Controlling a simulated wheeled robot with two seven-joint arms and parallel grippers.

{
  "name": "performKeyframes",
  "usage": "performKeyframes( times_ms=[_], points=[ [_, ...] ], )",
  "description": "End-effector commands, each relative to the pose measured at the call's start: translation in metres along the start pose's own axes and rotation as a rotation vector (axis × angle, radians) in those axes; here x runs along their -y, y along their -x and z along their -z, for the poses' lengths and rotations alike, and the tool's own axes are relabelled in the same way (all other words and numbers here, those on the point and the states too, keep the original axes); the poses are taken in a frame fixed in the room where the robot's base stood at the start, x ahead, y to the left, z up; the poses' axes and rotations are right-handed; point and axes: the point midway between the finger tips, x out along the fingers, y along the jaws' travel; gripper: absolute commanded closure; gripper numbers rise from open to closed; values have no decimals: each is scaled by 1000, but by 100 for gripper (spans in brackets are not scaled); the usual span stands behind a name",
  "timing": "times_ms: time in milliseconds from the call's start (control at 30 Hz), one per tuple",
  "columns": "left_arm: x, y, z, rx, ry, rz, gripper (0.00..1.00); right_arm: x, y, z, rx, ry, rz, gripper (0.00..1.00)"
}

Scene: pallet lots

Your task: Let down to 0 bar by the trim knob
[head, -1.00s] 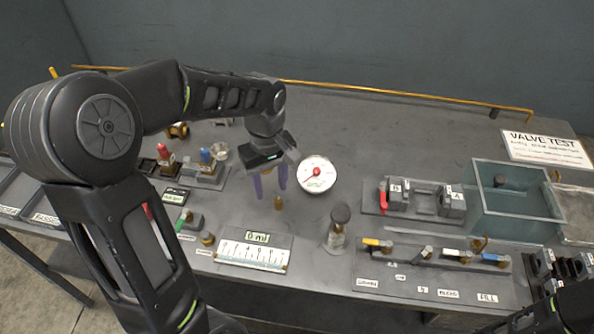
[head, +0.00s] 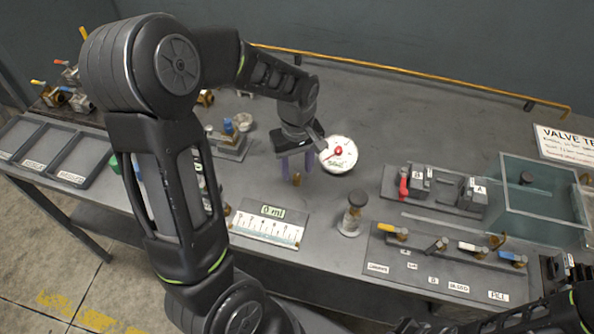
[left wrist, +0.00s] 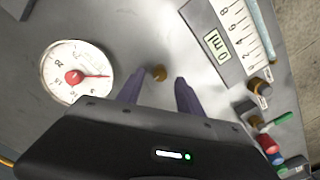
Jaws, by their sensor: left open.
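My left gripper (head: 296,171) is open above the bench, with purple fingers pointing down. A small brass knob (head: 296,179) stands at its fingertips. In the left wrist view the brass knob (left wrist: 159,72) shows just beyond the gap between the open fingers (left wrist: 160,84), not gripped. I cannot read a label to tell that it is the trim knob. The white round gauge (head: 339,154) with a red hub is just right of the gripper. In the left wrist view the gauge (left wrist: 76,72) has its red needle pointing right; its exact reading is unclear. My right gripper is not in view.
A display plate (head: 268,224) reading 0 ml lies in front of the knob. A dark-topped fitting (head: 353,212) stands to its right. A row of coloured levers (head: 446,256), a clamp block (head: 436,190) and a clear tank (head: 543,205) are further right. Trays (head: 75,160) are left.

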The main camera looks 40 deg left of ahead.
Motion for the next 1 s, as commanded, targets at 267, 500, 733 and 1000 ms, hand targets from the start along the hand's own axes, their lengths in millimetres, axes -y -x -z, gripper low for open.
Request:
performKeyframes(
  times_ms=[267,500,733,1000],
  points=[
    [0,-25,0,1,0,1,57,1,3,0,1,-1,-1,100],
    [0,-26,0,0,1,-1,57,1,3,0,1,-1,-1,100],
    [0,-26,0,0,1,-1,75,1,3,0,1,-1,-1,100],
    [0,-25,0,0,1,-1,98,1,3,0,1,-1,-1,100]
  ],
)
